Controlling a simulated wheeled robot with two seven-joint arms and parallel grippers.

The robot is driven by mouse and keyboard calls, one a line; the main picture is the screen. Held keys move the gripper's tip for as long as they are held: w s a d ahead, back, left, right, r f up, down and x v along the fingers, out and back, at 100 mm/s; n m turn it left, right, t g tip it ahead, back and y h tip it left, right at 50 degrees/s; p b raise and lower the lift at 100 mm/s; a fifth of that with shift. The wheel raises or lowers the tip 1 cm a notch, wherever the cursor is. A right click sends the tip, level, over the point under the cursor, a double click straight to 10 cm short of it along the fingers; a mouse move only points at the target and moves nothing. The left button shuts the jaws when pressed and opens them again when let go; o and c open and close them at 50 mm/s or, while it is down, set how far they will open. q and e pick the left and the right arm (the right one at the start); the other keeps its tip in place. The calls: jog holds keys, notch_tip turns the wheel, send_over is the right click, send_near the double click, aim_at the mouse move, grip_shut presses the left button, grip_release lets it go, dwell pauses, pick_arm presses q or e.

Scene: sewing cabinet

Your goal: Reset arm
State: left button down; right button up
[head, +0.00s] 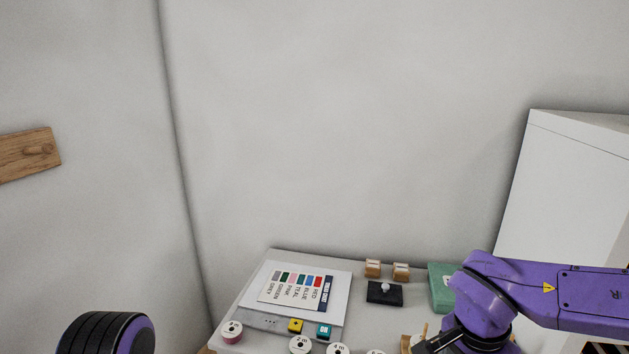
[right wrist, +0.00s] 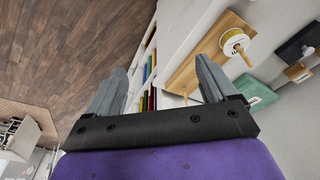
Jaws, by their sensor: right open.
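My right gripper (right wrist: 160,86) is open in the right wrist view, with two grey fingers spread wide and nothing between them. In the head view my purple right arm comes in from the right, low over the right end of the table. Its fingers are not clearly seen there. Only a black and purple part of my left arm shows at the bottom left of the head view; the left gripper is out of view.
The table (head: 268,263) bears a colour card (head: 296,287), several spools (head: 232,331), a black pad (head: 384,293) and a green box (head: 439,288). A white cabinet (head: 569,190) rises at right.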

jog(key=s+d+f+n+t+h, duration=0.1)
jog(key=d+f+h, duration=0.25)
jog(key=f, duration=0.75)
jog(key=s+d+f+n+t+h, duration=0.1)
jog(key=d+f+h, duration=0.25)
jog(key=f, duration=0.65)
jog(key=s+a+f+n+y+b, duration=0.15)
jog(key=s+f+n+y, duration=0.35)
jog(key=s+f, duration=1.05)
pick_arm(q)
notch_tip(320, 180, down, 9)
jog(key=b, duration=0.7)
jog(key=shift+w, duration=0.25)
pick_arm(e)
notch_tip(320, 180, down, 7)
jog(key=shift+w+d+r+m, duration=0.15)
jog(key=shift+w+r+m, duration=0.05)
jog(key=shift+m, duration=0.1)
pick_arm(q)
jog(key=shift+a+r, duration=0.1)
